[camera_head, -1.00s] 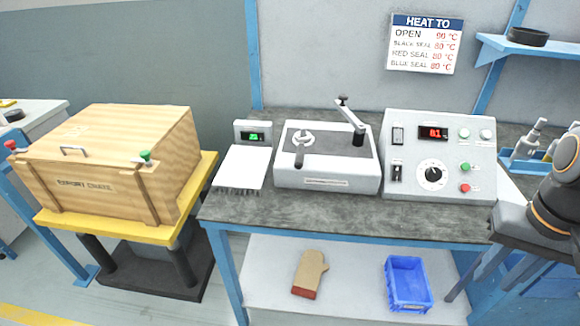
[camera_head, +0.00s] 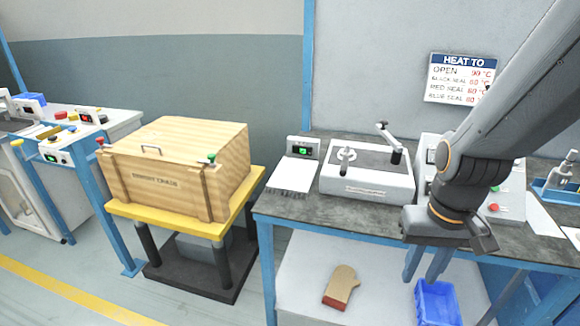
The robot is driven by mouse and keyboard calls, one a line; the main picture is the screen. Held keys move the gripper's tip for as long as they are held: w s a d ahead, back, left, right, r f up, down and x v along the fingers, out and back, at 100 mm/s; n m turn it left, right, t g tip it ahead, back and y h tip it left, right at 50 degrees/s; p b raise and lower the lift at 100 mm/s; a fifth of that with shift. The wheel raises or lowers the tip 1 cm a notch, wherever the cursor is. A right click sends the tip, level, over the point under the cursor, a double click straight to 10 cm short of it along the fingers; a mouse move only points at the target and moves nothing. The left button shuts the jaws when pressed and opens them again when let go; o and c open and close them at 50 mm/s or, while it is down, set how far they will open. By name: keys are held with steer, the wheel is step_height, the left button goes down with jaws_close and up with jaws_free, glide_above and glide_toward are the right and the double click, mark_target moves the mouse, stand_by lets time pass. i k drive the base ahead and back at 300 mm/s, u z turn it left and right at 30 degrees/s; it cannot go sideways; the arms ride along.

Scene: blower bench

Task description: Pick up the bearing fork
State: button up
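A small grey fork-shaped piece (camera_head: 346,157), which looks like the bearing fork, lies on the dark top plate of the white heater box (camera_head: 367,184) on the bench. Its fine shape is hard to make out at this size. My gripper (camera_head: 424,274) points down at the front edge of the bench, right of and nearer than the heater box. Its two bluish fingers are apart with nothing seen between them. My arm covers much of the control box (camera_head: 508,205) behind it.
A lever (camera_head: 390,140) stands up at the heater's right rear. Left of the bench is a wooden crate (camera_head: 175,165) on a yellow-topped stand.

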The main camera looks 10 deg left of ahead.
mark_target(344, 164)
steer(key=u, duration=0.35)
steer(key=i, duration=1)
